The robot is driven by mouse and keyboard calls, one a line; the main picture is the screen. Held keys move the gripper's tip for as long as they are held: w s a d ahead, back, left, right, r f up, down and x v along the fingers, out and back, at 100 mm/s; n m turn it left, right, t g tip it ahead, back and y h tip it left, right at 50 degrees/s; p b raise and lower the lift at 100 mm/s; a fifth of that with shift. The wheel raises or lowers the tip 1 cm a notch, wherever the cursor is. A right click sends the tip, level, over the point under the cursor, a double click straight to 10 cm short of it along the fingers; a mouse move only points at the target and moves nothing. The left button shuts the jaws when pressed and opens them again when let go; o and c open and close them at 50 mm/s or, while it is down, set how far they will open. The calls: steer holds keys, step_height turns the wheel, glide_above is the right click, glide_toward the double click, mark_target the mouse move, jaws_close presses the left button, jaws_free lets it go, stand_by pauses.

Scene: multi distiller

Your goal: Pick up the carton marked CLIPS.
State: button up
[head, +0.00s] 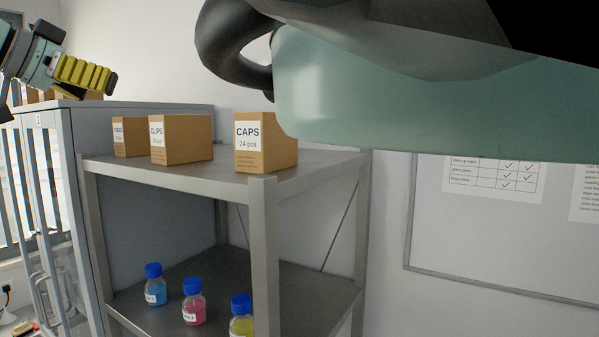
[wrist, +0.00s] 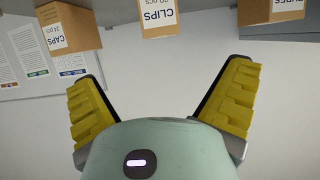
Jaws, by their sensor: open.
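The CLIPS carton (head: 185,142), a brown box with a white label, stands upright on the top shelf of a grey metal rack (head: 190,177), between two other cartons. In the wrist view, which is upside down, the CLIPS carton (wrist: 158,20) is at the top centre, partly cut off by the frame edge. My gripper (head: 108,80), with yellow ribbed fingers, is at the upper left of the head view, above the cabinet in the picture. In the wrist view my gripper (wrist: 168,72) is open and empty. The CLIPS carton appears beyond the gap between its fingers, apart from them.
The CAPS carton (head: 266,145) stands to the right of CLIPS, and a smaller carton (head: 128,137) to the left. Bottles with blue caps, one of them pink (head: 194,304), stand on the lower shelf. A grey cabinet (head: 150,108) is behind the rack. My arm covers the upper right.

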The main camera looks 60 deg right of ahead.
mark_target(170, 121)
steer(key=p+x, duration=0.2)
steer(key=x, duration=0.2)
steer(key=p+x, duration=0.2)
steer(key=x, duration=0.2)
steer(key=p+x, duration=0.2)
steer(key=x, duration=0.2)
steer(key=shift+d+r+p, duration=0.25)
steer(key=shift+d+p, duration=0.05)
steer(key=shift+w+d+f+p, duration=0.1)
steer(key=shift+d+f+p, duration=0.1)
steer(key=shift+d+p, duration=0.25)
steer(key=shift+d+f, duration=0.45)
steer(key=shift+f, duration=0.05)
steer(key=shift+w+a, duration=0.1)
steer(key=c, duration=1.3)
steer(key=shift+r, duration=0.1)
